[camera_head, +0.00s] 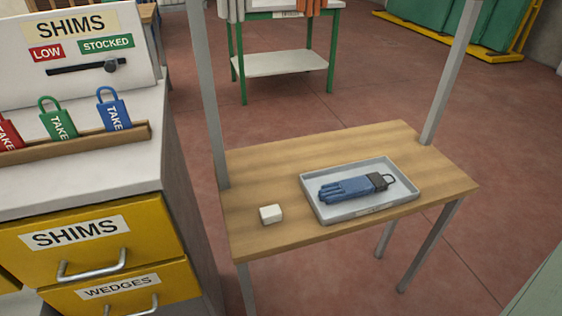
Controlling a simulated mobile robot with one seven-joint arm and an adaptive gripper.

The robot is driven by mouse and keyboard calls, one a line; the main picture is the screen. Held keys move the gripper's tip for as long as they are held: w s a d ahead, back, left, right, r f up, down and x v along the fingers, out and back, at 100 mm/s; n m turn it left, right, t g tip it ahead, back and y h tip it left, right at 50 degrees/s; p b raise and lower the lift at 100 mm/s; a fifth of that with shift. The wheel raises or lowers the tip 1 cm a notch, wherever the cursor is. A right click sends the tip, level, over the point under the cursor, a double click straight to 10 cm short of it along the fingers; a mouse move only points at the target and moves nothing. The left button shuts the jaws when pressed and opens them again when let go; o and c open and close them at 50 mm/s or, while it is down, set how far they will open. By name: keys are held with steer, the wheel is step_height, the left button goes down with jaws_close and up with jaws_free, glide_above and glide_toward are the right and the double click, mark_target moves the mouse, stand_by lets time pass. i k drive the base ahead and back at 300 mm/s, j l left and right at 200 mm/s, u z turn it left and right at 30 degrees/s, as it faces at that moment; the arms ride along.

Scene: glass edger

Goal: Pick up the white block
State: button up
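The white block (271,214) is a small cube-like piece. It lies on the wooden table (260,240) near its front left corner, a short gap to the left of a grey tray. Nothing touches it or covers it. My gripper is not in view.
The grey tray (408,190) holds a blue glove (346,190). Metal posts (208,100) rise from the table's back left and right (452,75). A cabinet with yellow drawers (90,240), padlock-shaped tags and a SHIMS board (80,50) stands close on the left.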

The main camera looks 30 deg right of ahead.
mark_target(273, 213)
steer(key=z, duration=0.75)
steer(key=l+u, duration=0.3)
steer(key=l, duration=0.55)
steer(key=l+u, duration=0.3)
steer(key=l, duration=0.6)
steer(key=l+u, duration=0.35)
steer(key=l, duration=0.55)
steer(key=k, duration=0.05)
